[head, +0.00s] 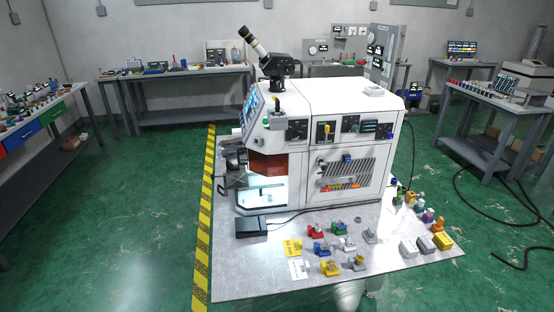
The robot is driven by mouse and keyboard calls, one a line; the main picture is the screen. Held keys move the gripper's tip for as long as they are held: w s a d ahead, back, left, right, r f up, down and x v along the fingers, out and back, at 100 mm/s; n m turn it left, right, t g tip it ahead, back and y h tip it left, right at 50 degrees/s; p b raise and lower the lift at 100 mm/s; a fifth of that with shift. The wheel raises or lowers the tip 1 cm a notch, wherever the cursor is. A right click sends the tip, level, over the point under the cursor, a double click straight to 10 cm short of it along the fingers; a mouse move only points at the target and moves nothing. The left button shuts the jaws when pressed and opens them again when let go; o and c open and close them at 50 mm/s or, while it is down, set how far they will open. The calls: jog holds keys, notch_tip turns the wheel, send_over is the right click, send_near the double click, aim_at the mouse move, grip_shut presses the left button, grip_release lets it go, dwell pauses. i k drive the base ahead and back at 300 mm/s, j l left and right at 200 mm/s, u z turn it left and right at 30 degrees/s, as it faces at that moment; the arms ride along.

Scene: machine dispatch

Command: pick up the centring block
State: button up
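I cannot tell for sure which piece is the centring block. Several small pieces stand on the metal table in front of the machine: a red one (316,230), a blue one (321,249), a white one (346,244), a grey one (370,236), a yellow one (329,268) and a grey one with an orange part (358,263). To their right is a row of box-shaped blocks: a pale grey one (407,247), a darker grey one (425,243) and a yellow one (442,240). My gripper is not in view.
The white machine (345,125) fills the table's back. A black box (251,227) with a cable and yellow (292,247) and white (299,270) cards lie in front. Bare metal (240,275) shows at front left. Cables (480,205) lie on the right floor.

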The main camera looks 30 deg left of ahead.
aim_at(234, 165)
jog(key=j+z, duration=0.35)
jog(key=j, duration=3.75)
jog(key=k+j, duration=0.1)
jog(key=j, duration=1.6)
